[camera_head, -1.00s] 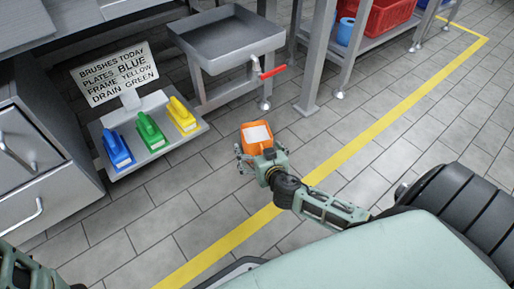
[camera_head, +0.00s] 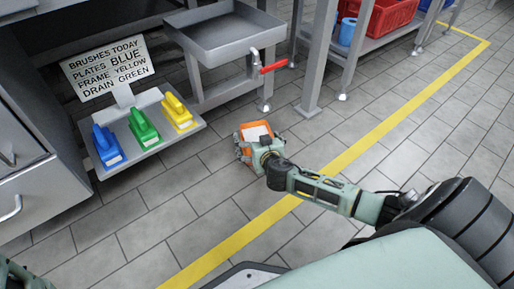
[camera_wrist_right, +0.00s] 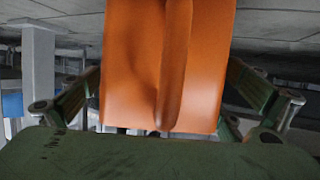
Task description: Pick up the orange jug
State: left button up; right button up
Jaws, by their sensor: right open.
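The orange jug (camera_head: 247,127), with a pale top, stands near the middle of the head view, on or just above the tiled floor. My right gripper (camera_head: 257,141) is open at its near side and covers its lower part. In the right wrist view the jug's orange body (camera_wrist_right: 135,60) fills the middle, with its upright handle (camera_wrist_right: 175,65) facing the camera. The open fingers of the right gripper (camera_wrist_right: 165,108) lie on either side of the jug; I cannot tell whether they touch it. Only a piece of my left arm shows at the lower left of the head view.
A low shelf (camera_head: 158,148) at the left holds blue (camera_head: 107,146), green (camera_head: 144,127) and yellow (camera_head: 178,113) brushes below a sign (camera_head: 107,68). A grey sink (camera_head: 225,45) with a red-handled tap (camera_head: 273,66) stands behind. A yellow floor line (camera_head: 222,251) runs across otherwise clear floor.

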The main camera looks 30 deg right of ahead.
jog(key=c, duration=1.3)
jog(key=shift+c, duration=0.2)
jog(key=shift+r, duration=0.15)
